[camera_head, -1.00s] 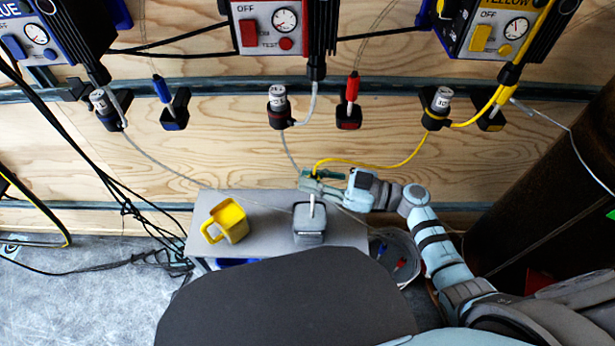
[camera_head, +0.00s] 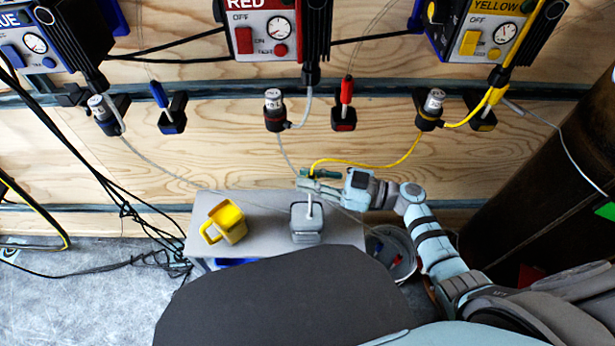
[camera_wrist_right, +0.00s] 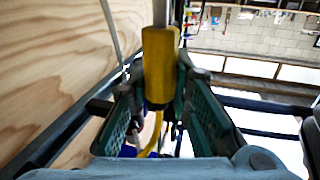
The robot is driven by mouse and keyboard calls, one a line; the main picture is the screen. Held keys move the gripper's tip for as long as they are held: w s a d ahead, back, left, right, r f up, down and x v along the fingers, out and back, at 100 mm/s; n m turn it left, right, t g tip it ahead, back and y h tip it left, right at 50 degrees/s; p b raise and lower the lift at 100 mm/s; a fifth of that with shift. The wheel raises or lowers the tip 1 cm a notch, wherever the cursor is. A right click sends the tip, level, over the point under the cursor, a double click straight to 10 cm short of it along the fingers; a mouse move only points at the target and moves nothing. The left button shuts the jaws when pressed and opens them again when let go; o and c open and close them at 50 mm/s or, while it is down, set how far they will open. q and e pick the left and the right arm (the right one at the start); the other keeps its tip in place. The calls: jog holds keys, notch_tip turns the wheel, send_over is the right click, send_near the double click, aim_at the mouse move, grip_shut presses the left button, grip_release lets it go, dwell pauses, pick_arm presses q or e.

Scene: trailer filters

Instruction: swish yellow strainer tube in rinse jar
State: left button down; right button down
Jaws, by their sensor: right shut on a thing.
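My right gripper (camera_head: 309,180) is above the grey rinse jar (camera_head: 306,236) on the small table. It is shut on the yellow strainer tube, whose yellow grip (camera_wrist_right: 160,62) shows between the green fingers in the right wrist view. In the head view the fingers mostly hide the grip, and the tube's pale lower part (camera_head: 309,206) points down at the jar's opening. Its tip is hidden, and I cannot tell how deep it sits. A yellow hose (camera_head: 365,164) runs from the tube up to the right. My left gripper is out of view.
A yellow jug (camera_head: 230,219) stands left of the jar on the grey table (camera_head: 267,204). A bin (camera_head: 402,252) is right of the table. Red and blue tubes (camera_head: 346,90) (camera_head: 160,95) hang in wall holders. Thin hoses cross the wooden wall.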

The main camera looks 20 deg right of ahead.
jog(key=shift+p, duration=0.55)
jog(key=shift+w+a+f+b, duration=0.1)
jog(key=shift+a+f+b, duration=0.15)
jog(key=shift+f+b, duration=0.35)
jog(key=shift+w+a+f+b, duration=0.1)
jog(key=shift+a+f+b, duration=0.1)
jog(key=shift+f+b, duration=0.35)
jog(key=shift+p, duration=0.3)
